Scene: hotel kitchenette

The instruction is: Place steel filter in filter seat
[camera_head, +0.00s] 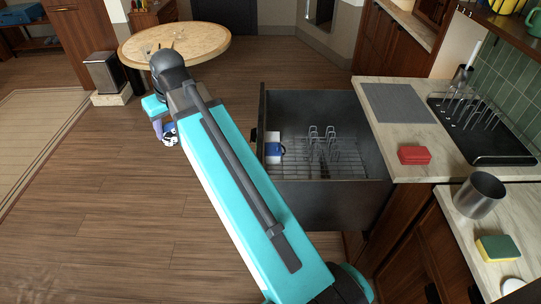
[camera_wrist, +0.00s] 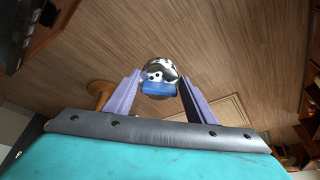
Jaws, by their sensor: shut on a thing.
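My gripper (camera_wrist: 160,88) is shut on a shiny, round steel thing with a blue part, which looks like the steel filter (camera_wrist: 160,68). Its two purple fingers are on either side of it. In the camera_head view my gripper (camera_head: 161,128) is at the left of the open dishwasher, over bare floor, with part of the filter (camera_head: 170,138) showing below it. The dishwasher (camera_head: 312,100) is pulled open and has a wire rack (camera_head: 340,165) inside. I cannot make out the filter seat.
A blue-and-white item (camera_head: 273,150) is at the rack's left side. The counter bears a red sponge (camera_head: 414,155), a steel pot (camera_head: 480,195), a yellow-green sponge (camera_head: 497,248) and a black dish rack (camera_head: 490,145). A round table (camera_head: 205,45) and a bin (camera_head: 104,73) stand behind.

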